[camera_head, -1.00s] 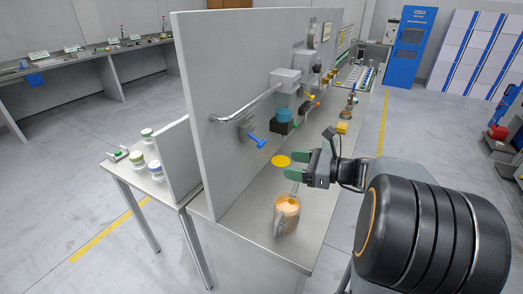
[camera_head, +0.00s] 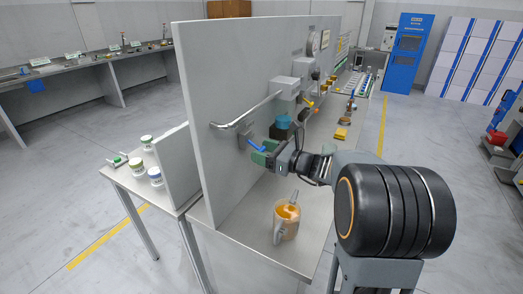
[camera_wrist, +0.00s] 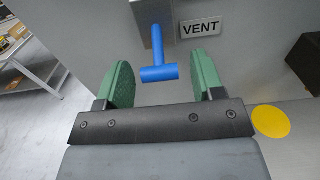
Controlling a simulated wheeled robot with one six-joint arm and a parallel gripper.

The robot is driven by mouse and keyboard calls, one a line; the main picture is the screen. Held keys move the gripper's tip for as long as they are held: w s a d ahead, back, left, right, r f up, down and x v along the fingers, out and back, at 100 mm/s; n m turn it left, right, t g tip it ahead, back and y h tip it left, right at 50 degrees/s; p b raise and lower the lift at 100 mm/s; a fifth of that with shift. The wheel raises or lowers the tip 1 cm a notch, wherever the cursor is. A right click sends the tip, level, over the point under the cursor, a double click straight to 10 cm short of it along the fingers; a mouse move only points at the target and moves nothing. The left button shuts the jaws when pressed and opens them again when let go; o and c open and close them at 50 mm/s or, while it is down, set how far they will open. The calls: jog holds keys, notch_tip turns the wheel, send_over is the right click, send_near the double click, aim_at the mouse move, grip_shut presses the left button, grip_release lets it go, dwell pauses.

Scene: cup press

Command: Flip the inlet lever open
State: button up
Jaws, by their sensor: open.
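A blue T-shaped lever (camera_head: 256,147) hangs from a grey block (camera_head: 245,133) on the upright panel. In the wrist view the blue lever (camera_wrist: 158,73) points down beside a plate marked VENT (camera_wrist: 201,27). My gripper (camera_head: 266,154) is open at this lever. In the wrist view its green fingers (camera_wrist: 163,70) stand on either side of the crossbar, with gaps on both sides. A small yellow lever (camera_head: 309,103) sits farther along the panel. No label reading inlet is legible, so I cannot tell which lever is the inlet lever.
A pitcher with orange contents (camera_head: 287,218) stands on the bench below my arm. A yellow disc (camera_wrist: 270,121) lies right of my gripper in the wrist view. A bent pipe (camera_head: 250,113) runs above the blue lever.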

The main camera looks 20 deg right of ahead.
aim_at(254, 144)
jog(key=shift+w+a, duration=0.35)
jog(key=shift+c, duration=0.3)
jog(key=c, duration=0.9)
jog(key=shift+o, duration=0.2)
notch_tip(254, 144, up, 2)
jog(key=p, duration=0.3)
jog(key=g+h+p, duration=0.1)
jog(key=p, duration=0.2)
jog(key=shift+s+d+r+g+h, duration=0.15)
jog(key=shift+g+h, duration=0.15)
jog(key=r+g+h+p, duration=0.1)
jog(key=g+h+p, duration=0.1)
jog(key=p, duration=0.7)
jog(key=shift+r+g+h, duration=0.3)
jog(key=shift+r, duration=0.1)
jog(key=p, duration=0.2)
jog(key=g+h+p, duration=0.1)
jog(key=p, duration=0.1)
jog(key=shift+r+g+h, duration=0.25)
jog(key=shift+g+h, duration=0.05)
jog(key=shift+r+g+h+p, duration=0.15)
jog(key=shift+g+h+p, duration=0.55)
jog(key=shift+p, duration=0.25)
jog(key=shift+w, duration=0.2)
